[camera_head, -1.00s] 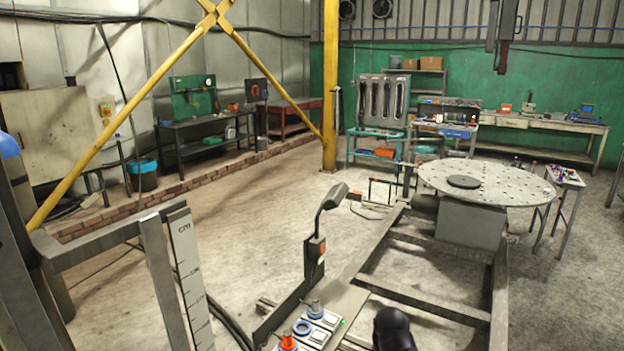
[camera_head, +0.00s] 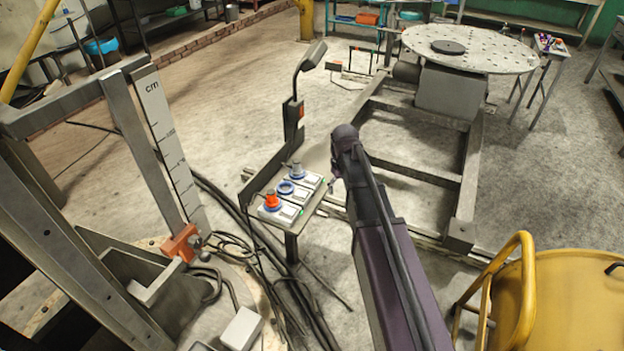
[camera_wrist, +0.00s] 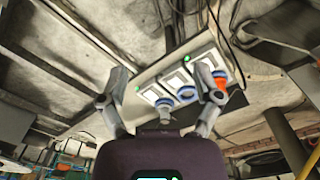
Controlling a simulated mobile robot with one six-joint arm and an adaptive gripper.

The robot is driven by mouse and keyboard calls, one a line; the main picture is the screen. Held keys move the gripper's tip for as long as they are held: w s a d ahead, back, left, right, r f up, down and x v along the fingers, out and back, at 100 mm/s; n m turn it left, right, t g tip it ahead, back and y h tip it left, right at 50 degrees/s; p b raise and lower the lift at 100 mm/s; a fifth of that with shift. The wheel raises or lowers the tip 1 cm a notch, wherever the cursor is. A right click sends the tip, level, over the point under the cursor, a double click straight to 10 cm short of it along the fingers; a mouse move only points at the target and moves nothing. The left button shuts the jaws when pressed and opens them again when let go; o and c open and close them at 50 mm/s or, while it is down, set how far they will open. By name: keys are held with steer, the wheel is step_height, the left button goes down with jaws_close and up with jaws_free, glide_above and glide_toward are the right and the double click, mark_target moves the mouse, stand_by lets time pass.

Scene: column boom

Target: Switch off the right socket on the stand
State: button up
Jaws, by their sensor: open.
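The stand (camera_head: 292,223) holds three sockets in a row in the head view. The right, farthest socket (camera_head: 305,178) has a grey plug with a blue ring. The middle socket (camera_head: 287,188) shows an empty blue ring. The left, nearest socket (camera_head: 272,203) has an orange plug. Green lights show at the socket plates. In the wrist view the order is reversed: the grey plug (camera_wrist: 164,104) is on the left, the orange plug (camera_wrist: 220,80) on the right. My gripper (camera_wrist: 162,80) is open and empty, apart from the stand as far as I can tell, its fingers framing the row.
A bent-neck lamp (camera_head: 310,58) rises behind the sockets. Cables (camera_head: 238,215) run along the left of the stand. A measuring post (camera_head: 165,130) stands farther left. A yellow drum (camera_head: 570,300) is at front right.

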mark_target(312, 178)
steer(key=w+a+f+n+b, duration=0.1)
steer(key=w+a+f+n, duration=0.1)
steer(key=w, duration=0.7)
steer(key=w+a+f+n+b, duration=0.1)
steer(key=w+a+n+b, duration=0.1)
steer(key=w, duration=0.7)
steer(key=w+a+f+n+b, duration=0.2)
steer(key=w+n, duration=0.1)
steer(key=w, duration=0.6)
steer(key=shift+w+a+f, duration=0.15)
steer(key=shift+a+f, duration=0.2)
steer(key=shift+a, duration=0.05)
steer(key=shift+f+b, duration=0.25)
steer(key=shift+b, duration=0.05)
step_height(312, 178, down, 13)
steer(key=b, duration=1.3)
steer(key=shift+f, duration=0.2)
steer(key=shift+c, duration=0.2)
